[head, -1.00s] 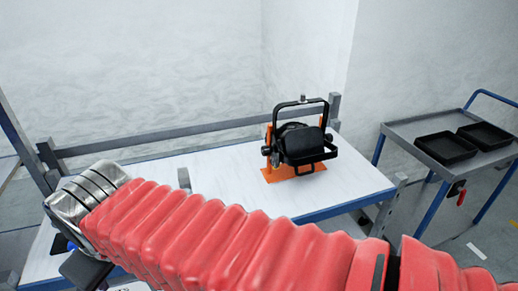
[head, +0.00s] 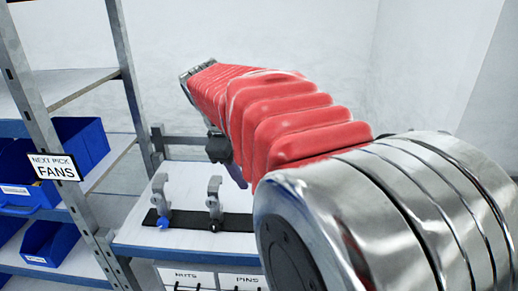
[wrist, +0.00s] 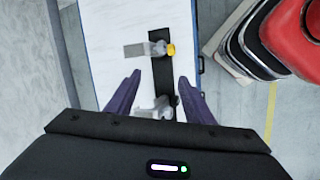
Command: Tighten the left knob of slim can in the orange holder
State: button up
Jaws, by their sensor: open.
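The slim can and its orange holder are in neither view now. My gripper (wrist: 158,92) shows in the wrist view with its two purple fingers spread apart and nothing between their tips. It is above the white table (wrist: 112,50), over a black strip with grey clamps.
On the table a black strip (head: 185,219) bears grey clamps, one with a blue knob (head: 163,223). The wrist view shows a yellow knob (wrist: 171,49). A shelf with blue bins (head: 80,143) stands left. Drawers labelled NUTS and PINS (head: 238,279) are below.

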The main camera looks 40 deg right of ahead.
jog(key=s+d+f+n+g, duration=0.1)
jog(key=d+g, duration=0.1)
jog(key=d, duration=0.8)
jog(key=s+d+f+n+g, duration=0.1)
jog(key=d+f+n+g, duration=0.1)
jog(key=d, duration=0.8)
jog(key=d+f+n+g, duration=0.1)
jog(key=d+g, duration=0.3)
jog(key=d, duration=0.7)
jog(key=shift+s+f+n+h, duration=0.3)
jog(key=shift+s+f, duration=0.1)
jog(key=shift+f, duration=0.15)
jog(key=shift+s+f, duration=0.1)
jog(key=x, duration=1.3)
jog(key=shift+s+d+f, duration=0.15)
jog(key=shift+s+f, duration=0.05)
jog(key=shift+c, duration=0.2)
